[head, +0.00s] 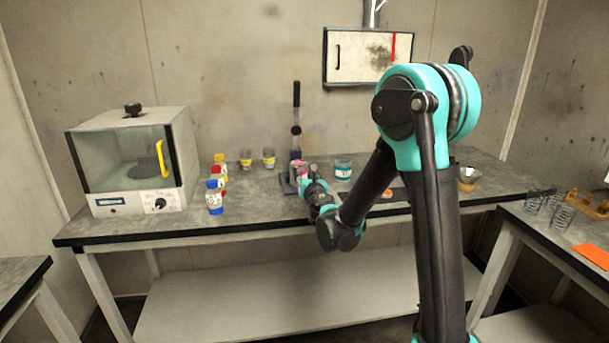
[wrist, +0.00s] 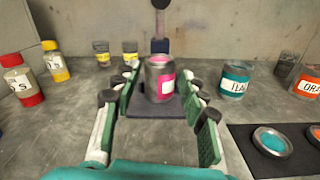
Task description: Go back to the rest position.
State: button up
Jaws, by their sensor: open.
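My gripper (wrist: 164,78) is open, its two green-padded fingers spread wide on the left and right of the wrist view. A can with a pink label and pink top (wrist: 160,84) stands upright on a dark base plate (wrist: 180,107), in line with the gap between the fingers. Clear space shows on both sides of the can, and nothing is gripped. In the head view my gripper (head: 312,186) is low over the front of the bench, close to the pink can (head: 298,166), and partly hides it. My arm reaches in from the right.
The bench (head: 250,215) holds a glass-fronted oven (head: 135,160), blue-, red- and yellow-capped bottles (head: 214,197), small yellow-labelled jars (head: 268,158) and a teal can (head: 343,168). A dark upright post (head: 296,110) stands behind the pink can. Right of my gripper lies a black tray (wrist: 255,165) with lids.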

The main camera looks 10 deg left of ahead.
jog(key=shift+s+d, duration=0.1)
jog(key=shift+s, duration=0.2)
